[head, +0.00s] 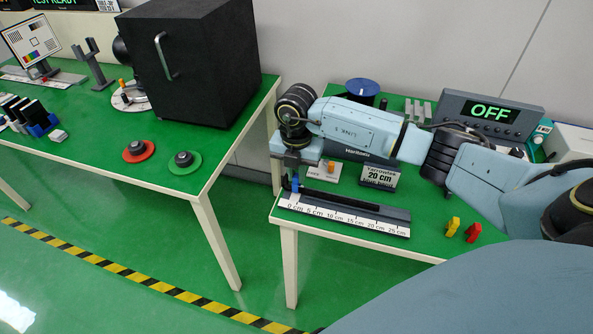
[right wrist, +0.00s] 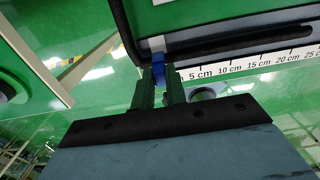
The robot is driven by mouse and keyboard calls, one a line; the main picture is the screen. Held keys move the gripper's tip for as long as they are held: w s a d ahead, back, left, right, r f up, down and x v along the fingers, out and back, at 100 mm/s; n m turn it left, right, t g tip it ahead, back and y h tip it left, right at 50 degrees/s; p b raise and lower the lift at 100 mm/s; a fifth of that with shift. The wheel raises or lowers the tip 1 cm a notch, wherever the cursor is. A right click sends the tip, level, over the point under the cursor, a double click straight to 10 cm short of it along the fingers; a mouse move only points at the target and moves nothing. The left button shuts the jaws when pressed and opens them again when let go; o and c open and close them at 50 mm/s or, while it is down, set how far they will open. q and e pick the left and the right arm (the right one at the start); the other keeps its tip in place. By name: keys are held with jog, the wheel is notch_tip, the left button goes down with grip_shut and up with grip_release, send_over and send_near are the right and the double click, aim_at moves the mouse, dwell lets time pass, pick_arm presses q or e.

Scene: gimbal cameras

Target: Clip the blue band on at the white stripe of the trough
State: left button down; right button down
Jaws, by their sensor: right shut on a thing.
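The grey trough (head: 395,213) lies along the front edge of the right table, with a printed cm scale (head: 345,217) on its near side. In the right wrist view a short white stripe (right wrist: 157,43) shows near the scale's low end. My right gripper (head: 291,184) is at the trough's left end, pointing down, shut on the small blue band (right wrist: 158,68). The band sits between the fingertips, just below the white stripe in that picture. I cannot tell whether it touches the trough. A black strip (right wrist: 240,43) runs along the trough. My left gripper is out of view.
Yellow (head: 453,226) and red (head: 473,232) pieces lie right of the trough. Behind it stand a "20 cm" sign (head: 380,177), a blue spool (head: 362,87) and an "OFF" display (head: 488,110). A gap separates the left table (head: 180,187), which carries a black box (head: 195,60).

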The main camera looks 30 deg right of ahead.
aim_at(296, 174)
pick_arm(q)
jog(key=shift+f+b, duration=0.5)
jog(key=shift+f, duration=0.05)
pick_arm(e)
jog(key=shift+f, duration=0.9)
jog(key=c, duration=1.4)
grip_release()
jog(key=shift+r, duration=0.1)
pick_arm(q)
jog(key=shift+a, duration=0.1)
pick_arm(e)
jog(key=shift+o, duration=0.3)
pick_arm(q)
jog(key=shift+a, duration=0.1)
